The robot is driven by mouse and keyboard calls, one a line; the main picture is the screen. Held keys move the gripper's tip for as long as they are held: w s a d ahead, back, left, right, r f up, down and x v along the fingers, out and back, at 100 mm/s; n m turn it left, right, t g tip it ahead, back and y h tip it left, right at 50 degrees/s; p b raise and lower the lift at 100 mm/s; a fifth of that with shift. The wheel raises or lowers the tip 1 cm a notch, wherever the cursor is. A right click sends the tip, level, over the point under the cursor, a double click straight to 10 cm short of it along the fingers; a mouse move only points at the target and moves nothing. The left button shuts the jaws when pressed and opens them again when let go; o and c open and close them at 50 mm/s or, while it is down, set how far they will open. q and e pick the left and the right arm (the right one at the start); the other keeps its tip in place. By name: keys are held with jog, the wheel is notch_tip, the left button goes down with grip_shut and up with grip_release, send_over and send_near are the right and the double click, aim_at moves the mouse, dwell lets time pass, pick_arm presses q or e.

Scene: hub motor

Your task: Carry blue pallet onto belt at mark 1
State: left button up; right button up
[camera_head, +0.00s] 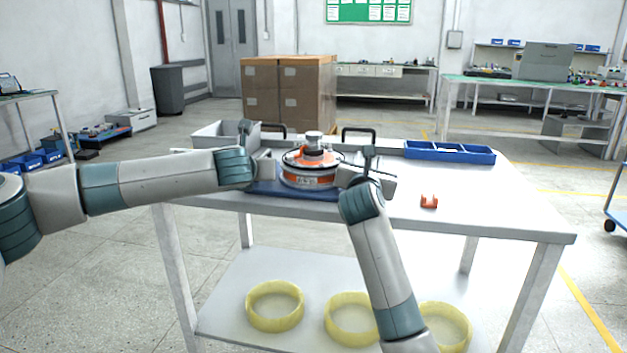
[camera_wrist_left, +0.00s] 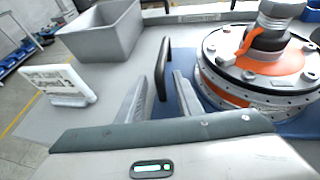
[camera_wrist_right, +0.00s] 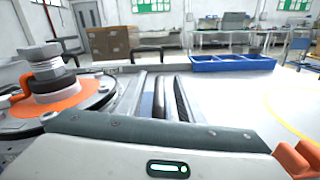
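The blue pallet (camera_head: 305,193) lies on the table and carries a round hub motor (camera_head: 310,168) with an orange band and a bolt on top. A black handle (camera_head: 272,127) stands at its left end and another (camera_head: 358,130) at its right end. My left gripper (camera_head: 264,168) is at the left end; its fingers (camera_wrist_left: 163,98) are apart, with the left handle (camera_wrist_left: 162,68) just ahead of the gap. My right gripper (camera_head: 352,172) is at the right end, its fingers (camera_wrist_right: 152,97) apart near the right handle (camera_wrist_right: 148,49). Contact cannot be told. No marked belt is identifiable.
A grey bin (camera_head: 222,134) and a white sign (camera_wrist_left: 60,84) are on the table's left side. A blue divided tray (camera_head: 449,153) and an orange part (camera_head: 429,201) are on the right. The table's right part is mostly clear. Yellow rings (camera_head: 274,318) lie on the lower shelf.

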pick_arm(q)
jog(key=shift+c, duration=0.6)
pick_arm(e)
jog(key=shift+c, duration=0.6)
pick_arm(q)
grip_shut()
pick_arm(e)
grip_shut()
pick_arm(q)
jog(key=shift+r, duration=0.3)
pick_arm(e)
jog(key=shift+r, duration=0.3)
pick_arm(q)
jog(key=shift+w+f, duration=0.1)
pick_arm(e)
jog(key=shift+w+f, duration=0.1)
